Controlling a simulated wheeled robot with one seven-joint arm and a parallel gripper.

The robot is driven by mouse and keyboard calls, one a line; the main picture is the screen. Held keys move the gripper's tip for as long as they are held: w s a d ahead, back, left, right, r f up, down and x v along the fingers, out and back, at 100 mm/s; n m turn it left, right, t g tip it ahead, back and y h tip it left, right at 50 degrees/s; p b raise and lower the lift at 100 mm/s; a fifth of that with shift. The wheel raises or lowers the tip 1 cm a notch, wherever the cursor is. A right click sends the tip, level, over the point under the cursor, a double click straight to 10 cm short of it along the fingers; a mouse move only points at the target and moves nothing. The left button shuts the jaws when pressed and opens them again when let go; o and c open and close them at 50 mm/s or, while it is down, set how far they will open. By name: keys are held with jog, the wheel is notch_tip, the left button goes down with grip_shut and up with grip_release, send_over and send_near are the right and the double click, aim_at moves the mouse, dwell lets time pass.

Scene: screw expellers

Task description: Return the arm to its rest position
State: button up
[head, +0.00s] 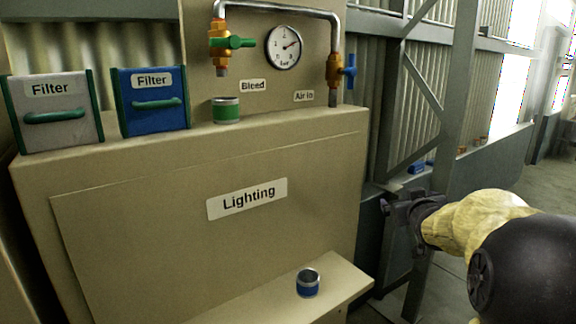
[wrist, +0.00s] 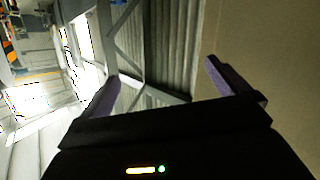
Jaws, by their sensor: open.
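My gripper (head: 388,208) is at the right of the head view, beside the right side of the beige cabinet and in front of the grey steel frame. My arm reaches in from the right edge, with a yellowish sleeve and a black joint. In the wrist view the two purple fingers of my gripper (wrist: 168,82) stand wide apart with nothing between them. Behind them show corrugated wall panels and steel bracing, with the beige surface at right.
A beige cabinet (head: 120,185) carries two filter boxes, grey (head: 75,130) and blue (head: 170,118), and a green-banded cup (head: 226,112). A blue-banded cup (head: 308,284) stands on the lower ledge (head: 335,284). Pipework has a green valve (head: 232,42), gauge (head: 285,47) and blue valve (head: 348,71).

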jog(key=s+a+f+g+y, duration=0.1)
jog(key=s+a+f+g, duration=0.3)
jog(key=s+f, duration=0.4)
jog(key=s+a+f+g, duration=0.4)
jog(key=s+f, duration=0.4)
jog(key=s, duration=0.2)
jog(key=s+a+f+g+y, duration=0.1)
jog(key=s+a+f+g, duration=0.3)
jog(key=s+f, duration=0.5)
jog(key=shift+s+a+m+y, duration=0.35)
jog(key=shift+s+a, duration=0.25)
jog(key=shift+a, duration=0.35)
